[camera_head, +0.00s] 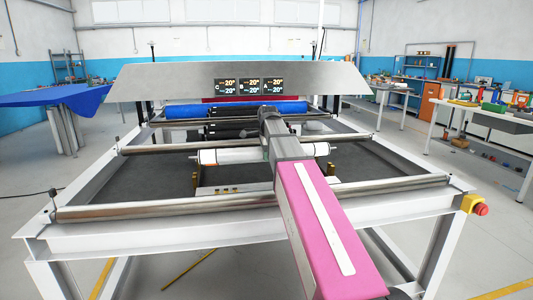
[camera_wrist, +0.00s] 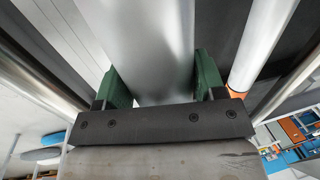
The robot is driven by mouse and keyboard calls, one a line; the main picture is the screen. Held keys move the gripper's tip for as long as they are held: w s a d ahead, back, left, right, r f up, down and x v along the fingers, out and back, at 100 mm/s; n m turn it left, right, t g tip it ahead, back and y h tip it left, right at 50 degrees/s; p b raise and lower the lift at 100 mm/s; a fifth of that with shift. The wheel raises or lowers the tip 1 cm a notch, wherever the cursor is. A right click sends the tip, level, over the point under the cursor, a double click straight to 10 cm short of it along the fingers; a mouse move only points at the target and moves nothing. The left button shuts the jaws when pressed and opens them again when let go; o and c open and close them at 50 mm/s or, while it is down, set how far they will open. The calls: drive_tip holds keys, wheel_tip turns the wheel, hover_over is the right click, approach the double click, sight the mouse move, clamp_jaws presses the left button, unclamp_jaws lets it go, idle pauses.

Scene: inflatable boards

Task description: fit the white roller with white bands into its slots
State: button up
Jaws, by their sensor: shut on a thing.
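The white roller (camera_head: 235,156) lies crosswise over the machine frame in the head view, with dark-tipped ends. In the wrist view the pale roller (camera_wrist: 150,45) runs between the green fingers of my gripper (camera_wrist: 157,85). My gripper is shut on it near its middle, and my arm hides part of it in the head view. Small brass-coloured brackets, apparently the slots, stand below and in front of the roller, one at left (camera_head: 194,180) and one at right (camera_head: 332,171). The roller appears above them, apart from both. White bands cannot be made out clearly.
Steel bars cross the frame in front (camera_head: 150,211) and behind (camera_head: 165,148). A blue roller (camera_head: 190,111) and a black roller (camera_head: 228,130) lie farther back, beneath a panel with displays (camera_head: 250,86). A red emergency button (camera_head: 480,209) sits at the right corner.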

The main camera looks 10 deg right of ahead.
drive_tip(key=shift+f, duration=0.1)
drive_tip(key=shift+f, duration=2.75)
drive_tip(key=shift+f, duration=1.9)
drive_tip(key=o, duration=1.5)
drive_tip(key=r, duration=0.3)
drive_tip(key=s+r, duration=0.1)
drive_tip(key=r, duration=0.3)
drive_tip(key=s+r, duration=0.1)
drive_tip(key=r, duration=0.2)
drive_tip(key=shift+r, duration=0.15)
drive_tip(key=shift+s+r, duration=0.1)
